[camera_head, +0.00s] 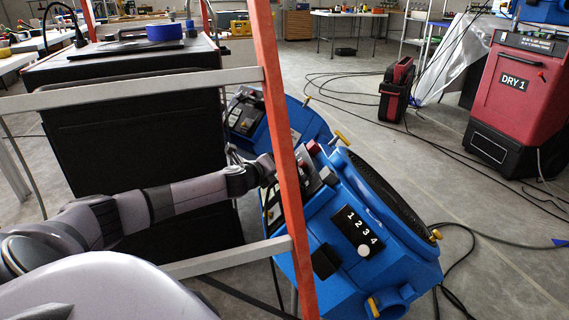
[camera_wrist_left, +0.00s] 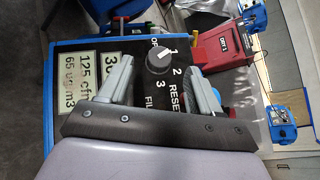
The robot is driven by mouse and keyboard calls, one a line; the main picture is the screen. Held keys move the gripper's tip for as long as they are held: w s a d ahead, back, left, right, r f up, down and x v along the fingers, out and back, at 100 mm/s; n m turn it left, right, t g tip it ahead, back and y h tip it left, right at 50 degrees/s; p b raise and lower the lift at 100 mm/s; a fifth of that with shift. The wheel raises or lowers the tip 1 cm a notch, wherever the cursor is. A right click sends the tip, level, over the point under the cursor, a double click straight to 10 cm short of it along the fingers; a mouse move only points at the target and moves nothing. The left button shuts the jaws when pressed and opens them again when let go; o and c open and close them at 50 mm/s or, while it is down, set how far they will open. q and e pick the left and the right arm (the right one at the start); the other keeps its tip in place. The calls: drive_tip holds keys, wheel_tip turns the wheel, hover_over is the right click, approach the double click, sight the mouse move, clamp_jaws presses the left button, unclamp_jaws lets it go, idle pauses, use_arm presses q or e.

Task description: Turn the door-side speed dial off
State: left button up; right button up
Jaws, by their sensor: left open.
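A dark round speed dial (camera_wrist_left: 159,61) with a white pointer sits on a black panel marked OF…, 1, 2 and 3 in the left wrist view. Its pointer is turned toward the 1. My left gripper (camera_wrist_left: 160,72) is open, with one finger on each side of the dial; I cannot tell whether they touch it. In the head view my left gripper (camera_head: 318,166) is at the top of the near blue machine (camera_head: 335,205), partly behind an orange ladder rail. The dial cannot be made out there. My right gripper is not in view.
The ladder (camera_head: 270,100) with grey rungs crosses in front of my left arm. A black cabinet (camera_head: 140,130) stands left, a second blue machine (camera_head: 300,118) behind. A red DRY 1 unit (camera_head: 515,85) stands right. Cables (camera_head: 480,165) lie on the floor.

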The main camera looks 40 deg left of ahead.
use_arm(q)
drive_tip(key=shift+b+x, duration=0.8)
drive_tip(key=shift+x, duration=1.8)
drive_tip(key=c, duration=1.1)
